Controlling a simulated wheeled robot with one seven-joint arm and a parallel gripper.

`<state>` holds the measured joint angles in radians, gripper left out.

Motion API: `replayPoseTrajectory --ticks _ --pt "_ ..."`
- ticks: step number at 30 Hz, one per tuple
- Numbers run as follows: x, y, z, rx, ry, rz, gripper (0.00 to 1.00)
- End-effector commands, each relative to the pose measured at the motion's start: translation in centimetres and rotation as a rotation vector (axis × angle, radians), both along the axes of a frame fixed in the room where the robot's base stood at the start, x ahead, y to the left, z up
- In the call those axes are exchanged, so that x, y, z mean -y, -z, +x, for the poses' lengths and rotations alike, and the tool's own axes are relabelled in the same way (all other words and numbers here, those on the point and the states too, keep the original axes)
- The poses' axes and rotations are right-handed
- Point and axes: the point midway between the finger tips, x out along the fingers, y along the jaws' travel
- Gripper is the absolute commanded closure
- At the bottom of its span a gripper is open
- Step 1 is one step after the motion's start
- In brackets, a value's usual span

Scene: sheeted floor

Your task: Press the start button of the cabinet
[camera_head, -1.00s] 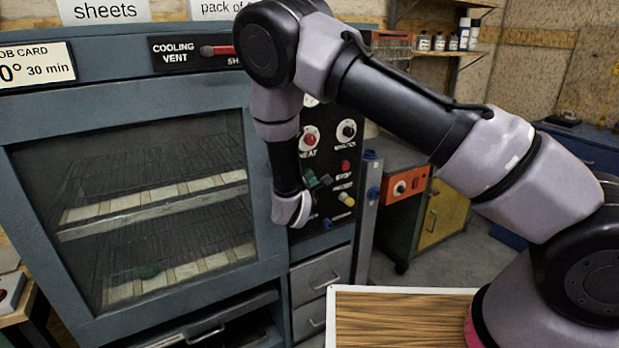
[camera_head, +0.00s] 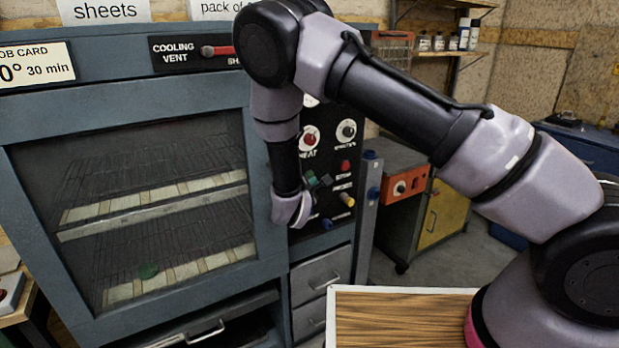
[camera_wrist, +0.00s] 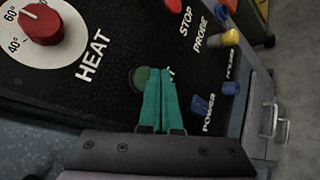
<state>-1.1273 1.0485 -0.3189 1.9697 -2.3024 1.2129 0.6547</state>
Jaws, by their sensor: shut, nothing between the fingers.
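The grey-blue cabinet (camera_head: 265,200) has a black control panel (camera_head: 330,150) on its right side. The green start button (camera_wrist: 139,79) shows in the wrist view, partly covered by my fingers; its label is mostly hidden. My gripper (camera_wrist: 158,72) is shut, its teal fingers together, with the tips over the button's right side. I cannot tell whether they touch it or whether it is pushed in. In the head view my gripper (camera_head: 318,181) is in front of the panel, small and hard to read. The red stop button (camera_head: 346,166) is to its upper right.
The panel also bears a red heat dial (camera_wrist: 41,24), a yellow probe plug (camera_wrist: 230,37) and a blue power knob (camera_wrist: 200,104) close to my fingers. The cabinet window (camera_head: 150,205) shows racks with pale strips. A wood-topped surface (camera_head: 400,315) stands in front.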

Motion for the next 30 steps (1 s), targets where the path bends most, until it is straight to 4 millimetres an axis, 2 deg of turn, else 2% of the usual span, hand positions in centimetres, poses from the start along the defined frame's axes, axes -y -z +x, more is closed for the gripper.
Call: replayPoseTrajectory --ticks 30 --pt "-0.49 -0.02 0.70 0.000 0.000 0.000 1.00"
